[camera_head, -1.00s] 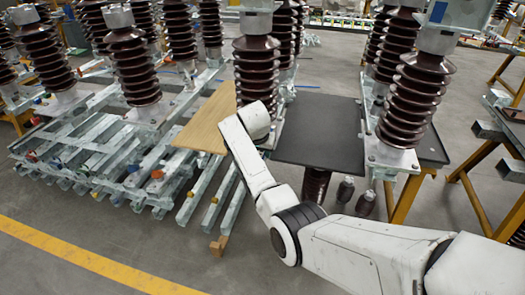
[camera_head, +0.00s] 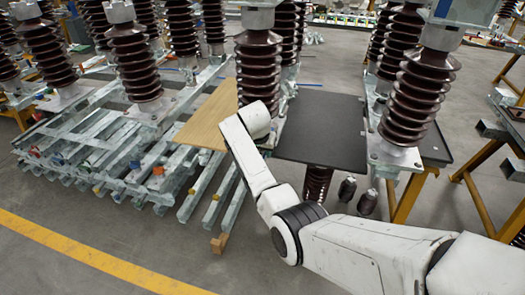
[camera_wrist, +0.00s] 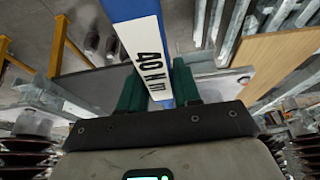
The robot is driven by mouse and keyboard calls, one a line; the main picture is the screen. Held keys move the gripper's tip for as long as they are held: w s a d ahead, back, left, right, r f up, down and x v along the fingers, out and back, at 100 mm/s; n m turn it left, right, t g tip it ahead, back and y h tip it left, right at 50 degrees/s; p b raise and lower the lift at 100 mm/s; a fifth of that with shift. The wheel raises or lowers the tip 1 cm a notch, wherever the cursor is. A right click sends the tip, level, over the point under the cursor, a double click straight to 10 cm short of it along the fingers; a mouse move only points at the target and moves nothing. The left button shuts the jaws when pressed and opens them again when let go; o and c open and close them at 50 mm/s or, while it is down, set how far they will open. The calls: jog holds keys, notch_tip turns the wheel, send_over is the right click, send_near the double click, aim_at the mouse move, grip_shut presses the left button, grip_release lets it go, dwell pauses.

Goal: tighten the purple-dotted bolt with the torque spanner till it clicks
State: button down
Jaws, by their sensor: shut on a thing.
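The torque spanner (camera_wrist: 137,25) shows in the wrist view as a blue bar with a white label reading 40 Nm. My gripper (camera_wrist: 158,88) is shut on it, with a dark green finger on each side. The spanner's far end runs out of the top of the picture, so its head is not seen. In the head view my white arm reaches toward the middle, and the gripper and spanner are hidden or out of sight. I cannot make out a purple-dotted bolt in either view.
A black tabletop (camera_head: 325,132) lies beyond my arm, between brown ribbed insulators (camera_head: 417,98) on metal bases. A wooden board (camera_head: 205,122) and galvanised steel beams (camera_head: 125,165) are at left. A yellow trestle (camera_head: 480,195) stands at right. Clear floor lies at front left.

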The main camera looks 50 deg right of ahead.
jog(key=shift+f+b, duration=0.9)
jog(key=shift+f, duration=0.2)
dwell(0.5)
jog(key=shift+w, duration=0.1)
jog(key=shift+w+f+b, duration=0.1)
jog(key=shift+w+b, duration=0.1)
jog(key=shift+b, duration=0.3)
jog(key=w+m+b, duration=0.1)
jog(key=b, duration=0.2)
jog(key=w+m+g+b, duration=0.1)
jog(key=w+m+b, duration=0.1)
jog(key=b, duration=0.1)
jog(key=w+a+m+b, duration=0.1)
jog(key=w+b, duration=0.1)
jog(key=b, duration=0.2)
jog(key=shift+g, duration=0.3)
jog(key=shift+r, duration=0.2)
